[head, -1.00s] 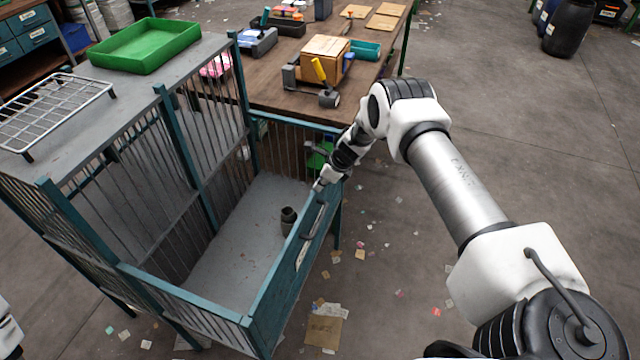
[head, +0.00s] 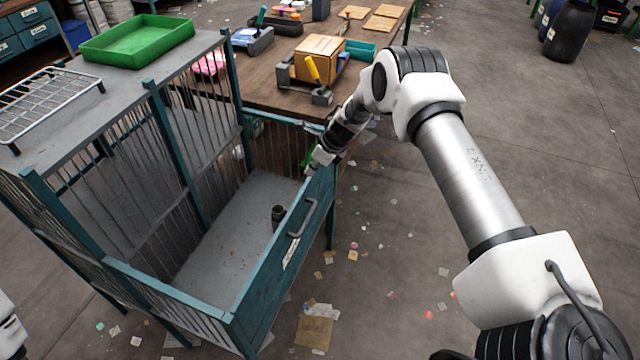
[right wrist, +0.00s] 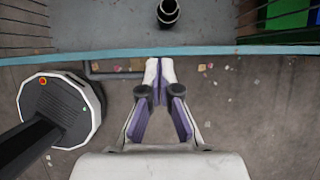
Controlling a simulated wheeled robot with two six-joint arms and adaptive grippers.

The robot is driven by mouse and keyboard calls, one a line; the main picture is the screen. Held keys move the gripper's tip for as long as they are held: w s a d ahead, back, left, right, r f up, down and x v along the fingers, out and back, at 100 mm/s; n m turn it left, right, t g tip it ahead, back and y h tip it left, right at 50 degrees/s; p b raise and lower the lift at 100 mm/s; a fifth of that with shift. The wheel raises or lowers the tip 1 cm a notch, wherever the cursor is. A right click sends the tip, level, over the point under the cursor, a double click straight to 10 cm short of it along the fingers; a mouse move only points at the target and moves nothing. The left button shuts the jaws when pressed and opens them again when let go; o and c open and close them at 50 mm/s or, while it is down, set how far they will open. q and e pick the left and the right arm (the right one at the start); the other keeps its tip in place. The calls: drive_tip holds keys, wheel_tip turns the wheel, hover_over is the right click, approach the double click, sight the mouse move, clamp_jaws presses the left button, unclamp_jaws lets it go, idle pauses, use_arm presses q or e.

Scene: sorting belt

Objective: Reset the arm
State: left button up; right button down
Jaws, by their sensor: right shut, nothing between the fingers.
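My right gripper (head: 311,169) is at the top rim of the cage's teal front panel (head: 290,235), beyond the panel's grey handle (head: 303,218). In the right wrist view its fingers (right wrist: 159,68) meet at the tips with nothing between them. The tips lie just short of the teal rim (right wrist: 220,50) in that picture, and the handle (right wrist: 110,74) is to their left. I cannot tell whether they touch the rim. My left gripper does not show; a white part of my left arm is at the lower left edge of the head view.
A dark cylinder (head: 278,214) stands inside the barred cage; it also shows in the right wrist view (right wrist: 168,12). A green tray (head: 137,42) and wire rack (head: 45,100) lie on the cage top. A cluttered workbench (head: 265,95) stands behind. The floor at right is open.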

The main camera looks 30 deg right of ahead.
drive_tip(key=s+a+f, duration=0.2)
drive_tip(key=s+a+f+g+b, duration=0.1)
drive_tip(key=s+a+f, duration=0.1)
drive_tip(key=s+a, duration=0.1)
drive_tip(key=s+a+f+m+g+y, duration=0.1)
drive_tip(key=s+a, duration=0.1)
drive_tip(key=shift+s+a+f+b, duration=0.15)
drive_tip(key=shift+a+f+b, duration=0.2)
drive_tip(key=shift+a+f, duration=0.05)
drive_tip(key=s+a+f+m+g+y, duration=0.1)
drive_tip(key=s+a+f+m, duration=0.1)
drive_tip(key=s+a+m, duration=0.35)
drive_tip(key=s+a+f+m+b, duration=0.1)
drive_tip(key=s+a+f+m, duration=0.1)
drive_tip(key=s+m, duration=0.6)
drive_tip(key=s+a+f+m+g+y, duration=0.1)
drive_tip(key=s+a+f+m, duration=0.2)
drive_tip(key=s+m, duration=0.4)
drive_tip(key=s+d+r+m+h, duration=0.1)
drive_tip(key=s+d+m+h, duration=0.2)
drive_tip(key=s+m, duration=0.5)
drive_tip(key=s+d+m+h, duration=0.3)
drive_tip(key=s+d+m, duration=0.2)
drive_tip(key=m, duration=0.9)
drive_tip(key=s, duration=0.3)
drive_tip(key=shift+d+r, duration=0.3)
drive_tip(key=shift+r, duration=0.05)
